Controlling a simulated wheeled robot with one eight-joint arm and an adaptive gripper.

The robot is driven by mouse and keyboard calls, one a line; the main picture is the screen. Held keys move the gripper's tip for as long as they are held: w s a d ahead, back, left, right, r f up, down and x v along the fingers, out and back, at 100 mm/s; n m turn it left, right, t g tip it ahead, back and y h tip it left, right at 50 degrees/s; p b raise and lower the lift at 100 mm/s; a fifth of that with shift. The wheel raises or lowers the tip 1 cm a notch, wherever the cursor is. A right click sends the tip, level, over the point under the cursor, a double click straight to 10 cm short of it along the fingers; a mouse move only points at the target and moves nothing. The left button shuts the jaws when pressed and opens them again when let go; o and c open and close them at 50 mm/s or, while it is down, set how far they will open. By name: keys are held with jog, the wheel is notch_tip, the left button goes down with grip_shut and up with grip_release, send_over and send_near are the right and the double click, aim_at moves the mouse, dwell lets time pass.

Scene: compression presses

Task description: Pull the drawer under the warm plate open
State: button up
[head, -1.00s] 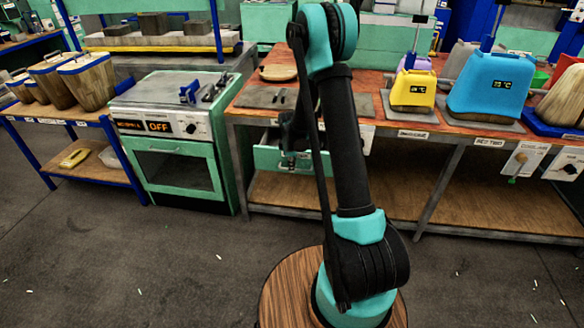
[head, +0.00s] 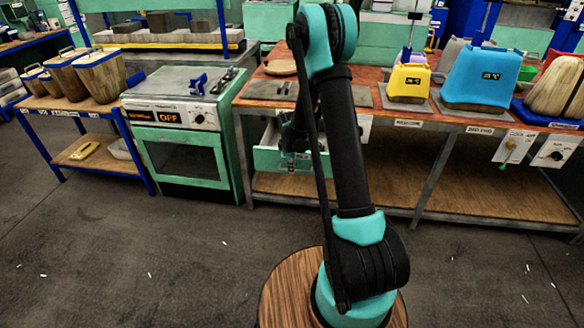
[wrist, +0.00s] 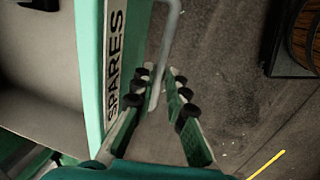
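The drawer (head: 270,159), with a green front, is pulled part way out under the orange-topped workbench. In the wrist view its green and white front (wrist: 118,40) reads "SPARES", and its pale inside shows at the left. A grey bar handle (wrist: 167,45) stands off the front. My gripper (wrist: 161,73) has its two fingers on either side of the handle, with a gap visible on the right finger's side. Whether the left finger touches the handle I cannot tell. In the head view my arm partly hides the drawer and gripper. A dark plate (head: 272,90) lies on the bench above the drawer.
A green stove reading "OFF" (head: 180,140) stands left of the drawer. The bench (head: 440,118) carries a yellow container (head: 409,82) and a blue one (head: 482,80). A wooden lower shelf (head: 400,185) runs below. The floor (head: 180,260) in front is clear.

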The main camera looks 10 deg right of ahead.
jog(key=shift+o, duration=1.4)
notch_tip(320, 180, up, 12)
jog(key=s, duration=0.2)
jog(key=shift+a+f, duration=0.15)
jog(key=shift+a, duration=0.2)
jog(key=shift+s, duration=0.1)
jog(key=s+d+r+m+t, duration=0.1)
jog(key=s+m, duration=0.6)
jog(key=s, duration=0.8)
jog(key=s+d+r+m+t, duration=0.1)
jog(key=s+d+m, duration=0.3)
jog(key=s, duration=1.1)
jog(key=r+m, duration=0.1)
jog(key=m, duration=0.2)
jog(key=shift+s+y, duration=0.3)
jog(key=shift+s, duration=0.1)
